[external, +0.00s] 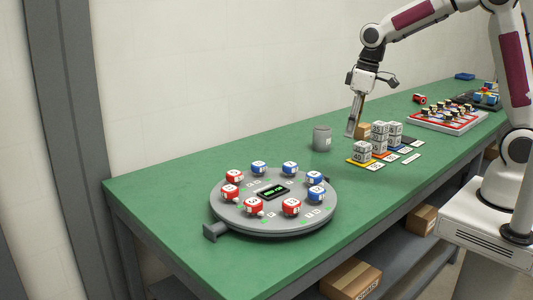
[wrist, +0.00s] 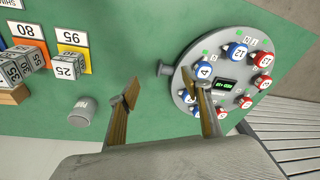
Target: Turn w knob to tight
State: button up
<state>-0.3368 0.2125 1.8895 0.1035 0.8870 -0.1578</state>
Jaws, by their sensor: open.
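A round grey plate (external: 280,233) on the green bench carries a ring of several red and blue numbered knobs around a small lit display (external: 273,191). The letters beside the knobs are too small to read, so I cannot tell which is w. My gripper (external: 351,126) is open and empty, above the bench and apart from the plate. Its right finger hides part of the plate in the wrist view (wrist: 166,84).
A grey cylinder (external: 322,138) stands between the plate and several stacked numbered cubes (external: 363,150) on coloured cards. A tray of parts (external: 448,118) sits farther back. The green bench is clear around the plate. Cardboard boxes (external: 352,278) lie on the shelf below.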

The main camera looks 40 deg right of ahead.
aim_at(259, 163)
jog(key=w+a+f+n, duration=0.1)
jog(key=w+a+f, duration=0.1)
jog(key=w+a, duration=0.1)
jog(key=w+a+f+n, duration=0.1)
jog(key=w+a+f, duration=0.2)
jog(key=a, duration=0.3)
jog(key=w+a+f+n+y, duration=0.1)
jog(key=w+a+f, duration=0.1)
jog(key=w+a, duration=0.2)
jog(key=shift+w+a+f, duration=0.2)
jog(key=shift+w, duration=0.5)
jog(key=shift+w+a+n+y, duration=0.3)
jog(key=shift+w+a+n, duration=0.3)
jog(key=shift+w+a, duration=0.6)
jog(key=w+r, duration=0.1)
jog(key=w+a+r+n, duration=0.1)
jog(key=w+a+r+n+t, duration=0.1)
jog(key=shift+r+y, duration=0.25)
jog(key=shift+y, duration=0.15)
jog(key=shift+f, duration=0.1)
jog(key=shift+x, duration=3.8)
jog(key=c, duration=1.1)
